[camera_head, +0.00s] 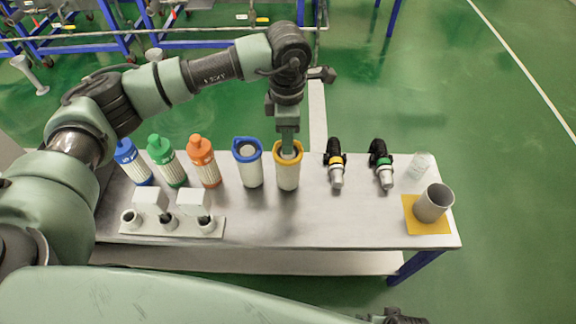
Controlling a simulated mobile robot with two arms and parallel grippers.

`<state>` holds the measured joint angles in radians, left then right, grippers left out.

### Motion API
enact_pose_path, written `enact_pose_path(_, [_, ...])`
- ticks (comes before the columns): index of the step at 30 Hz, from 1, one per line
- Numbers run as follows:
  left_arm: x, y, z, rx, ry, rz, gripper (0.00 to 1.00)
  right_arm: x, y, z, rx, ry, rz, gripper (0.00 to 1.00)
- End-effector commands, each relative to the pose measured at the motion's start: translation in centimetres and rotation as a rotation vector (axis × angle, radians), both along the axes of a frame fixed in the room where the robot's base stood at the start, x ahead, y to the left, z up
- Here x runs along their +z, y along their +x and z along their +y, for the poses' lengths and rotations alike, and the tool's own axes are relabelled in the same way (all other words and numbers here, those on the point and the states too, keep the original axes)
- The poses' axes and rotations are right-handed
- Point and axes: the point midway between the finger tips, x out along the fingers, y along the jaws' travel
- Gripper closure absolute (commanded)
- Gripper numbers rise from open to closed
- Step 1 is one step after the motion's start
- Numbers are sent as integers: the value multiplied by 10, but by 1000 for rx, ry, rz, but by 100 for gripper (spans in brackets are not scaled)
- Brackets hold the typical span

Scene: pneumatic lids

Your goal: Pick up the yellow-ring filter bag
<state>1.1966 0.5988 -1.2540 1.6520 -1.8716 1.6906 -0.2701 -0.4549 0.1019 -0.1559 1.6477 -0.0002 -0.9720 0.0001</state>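The yellow-ring filter bag (288,175) is a white cylinder with a yellow rim, upright on the table. My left gripper (288,149) points straight down over it, with its fingertips at or just inside the ring. The fingers line up one behind the other, so I cannot tell whether they grip the rim. A similar filter bag with a blue ring (249,170) stands close to its left.
Blue (133,163), green (167,163) and orange (204,164) capped cartridges stand left on the table (300,222). A white fixture (172,225) is in front of them. Two black fittings (336,165) (382,167), a clear jar (420,165) and a grey cup (433,204) are right.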

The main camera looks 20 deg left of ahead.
Motion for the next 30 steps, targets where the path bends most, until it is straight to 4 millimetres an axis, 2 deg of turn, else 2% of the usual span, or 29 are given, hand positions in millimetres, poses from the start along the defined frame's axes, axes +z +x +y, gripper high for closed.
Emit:
enact_pose_path(3, [-15, 0, -1, -1, 0, 1, 69, 4, 2, 0, 0, 1, -4, 0])
enact_pose_path(9, [-16, 0, -1, -2, -2, -1, 69, 5, 2, 0, -1, 0, -3, 0])
enact_pose_path(10, [-16, 0, -1, -2, -2, -1, 72, 5, 2, 0, -1, 1, -3, 0])
enact_pose_path(13, [-15, 0, -1, -2, -2, -1, 100, 4, 2, 0, -1, 0, -3, 0])
enact_pose_path(30, [-15, 0, -2, -2, -2, -1, 100, 4, 2, 0, -1, 1, -2, 0])
